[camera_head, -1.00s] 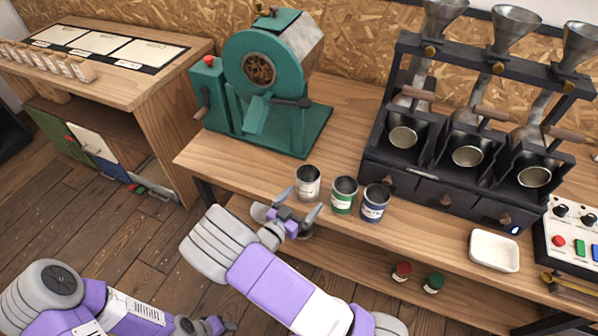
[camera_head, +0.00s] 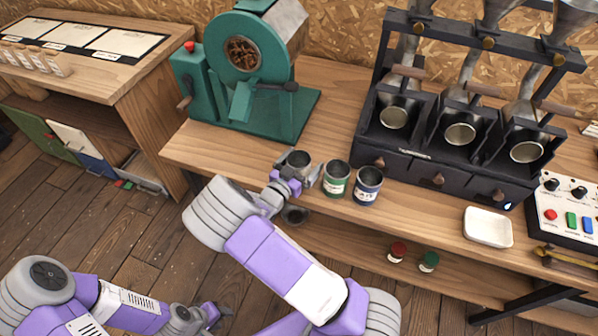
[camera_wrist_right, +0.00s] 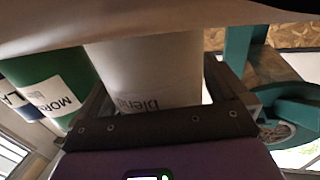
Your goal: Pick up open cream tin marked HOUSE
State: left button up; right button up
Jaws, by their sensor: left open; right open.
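The open cream tin (camera_head: 298,159) stands on the wooden counter, leftmost of three tins in a row. My right gripper (camera_head: 298,172) is at it, open, with one finger on each side. In the right wrist view the pale tin (camera_wrist_right: 150,65) fills the space between the fingers. Part of an upside-down label shows, seemingly "blend"; I cannot read HOUSE. I cannot tell whether the fingers touch the tin. My left gripper (camera_head: 213,313) is open and empty, low at the left, away from the counter.
A green tin (camera_head: 336,181) and a blue tin (camera_head: 367,187) stand close to the right. A green roaster (camera_head: 245,80) is behind; a dark three-spout machine (camera_head: 440,130) and white tray (camera_head: 488,227) are further right. Red (camera_head: 397,251) and green (camera_head: 429,261) lidded items sit below.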

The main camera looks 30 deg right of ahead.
jog(key=c, duration=1)
